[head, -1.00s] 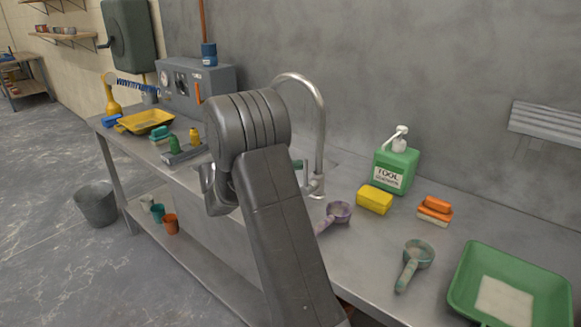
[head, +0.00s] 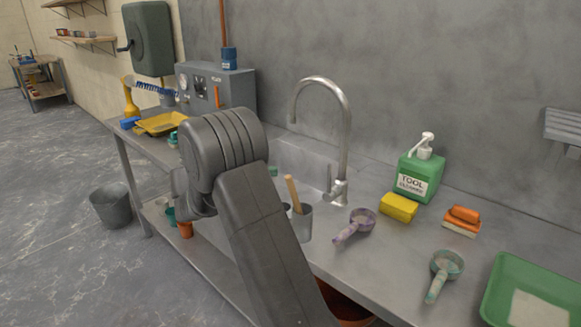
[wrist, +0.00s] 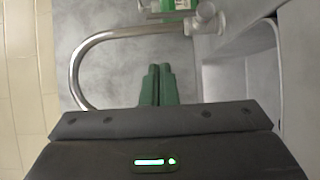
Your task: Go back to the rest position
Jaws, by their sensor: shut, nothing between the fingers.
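My gripper (wrist: 158,85) shows in the wrist view as two green fingers lying side by side, shut with nothing between them. In the head view my grey arm stands folded in the middle, and its links hide most of the gripper. The wrist view looks past the fingers at the curved tap (wrist: 82,65) and a part of the green soap bottle (wrist: 172,5). The fingers look apart from both.
The steel bench holds the tap (head: 345,130), soap bottle (head: 418,175), yellow sponge (head: 398,207), orange brush (head: 462,220), purple scoop (head: 355,226), green scoop (head: 443,272) and green tray (head: 497,287). A grey cup (head: 302,222) with a wooden handle stands near my arm. A bucket (head: 112,208) is on the floor.

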